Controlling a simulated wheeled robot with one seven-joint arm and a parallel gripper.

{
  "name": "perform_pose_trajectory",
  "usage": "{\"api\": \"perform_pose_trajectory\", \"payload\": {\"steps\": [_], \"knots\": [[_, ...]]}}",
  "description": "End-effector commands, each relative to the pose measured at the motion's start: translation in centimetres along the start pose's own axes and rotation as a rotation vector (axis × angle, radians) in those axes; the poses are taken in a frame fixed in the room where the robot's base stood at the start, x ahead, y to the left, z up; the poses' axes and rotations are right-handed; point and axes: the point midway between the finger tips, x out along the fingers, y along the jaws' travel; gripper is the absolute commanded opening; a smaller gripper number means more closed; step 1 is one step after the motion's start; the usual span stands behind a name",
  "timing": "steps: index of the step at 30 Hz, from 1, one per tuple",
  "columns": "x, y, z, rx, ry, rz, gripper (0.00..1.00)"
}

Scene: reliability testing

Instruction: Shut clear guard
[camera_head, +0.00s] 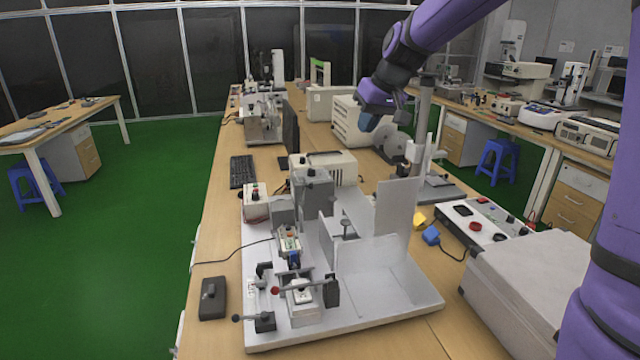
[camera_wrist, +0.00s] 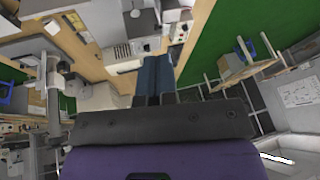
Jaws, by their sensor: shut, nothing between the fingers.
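The clear guard appears as pale, see-through panels (camera_head: 397,218) standing upright on the right part of a white test fixture's base plate (camera_head: 375,318). A lower panel stands in front of the taller one. I cannot tell exactly where its hinge or handle is. My gripper (camera_head: 368,122) is up in the air beyond and above the guard, well apart from it. In the wrist view its blue fingers (camera_wrist: 155,78) are together with nothing between them. The guard is not clearly recognisable in the wrist view.
The fixture stands on a long wooden bench (camera_head: 225,220). A black pedal-like box (camera_head: 212,298) lies at its left. A control panel (camera_head: 478,220) and a grey box (camera_head: 525,285) stand at its right. A monitor (camera_head: 291,128) and beige instruments (camera_head: 355,122) are behind.

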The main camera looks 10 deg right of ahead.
Motion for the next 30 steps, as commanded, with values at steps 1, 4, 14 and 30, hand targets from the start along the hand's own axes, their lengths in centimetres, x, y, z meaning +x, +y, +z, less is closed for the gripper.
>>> {"api": "perform_pose_trajectory", "payload": {"steps": [1, 4, 14, 30], "knots": [[1.8, 0.9, -1.4, 0.004, -0.003, -0.019, 0.0], [4.9, 2.3, -3.8, 0.007, 0.002, -0.057, 0.0], [16.2, 8.0, -9.8, 0.038, 0.043, -0.175, 0.0], [25.9, 12.9, -12.3, 0.088, 0.097, -0.256, 0.0]]}}
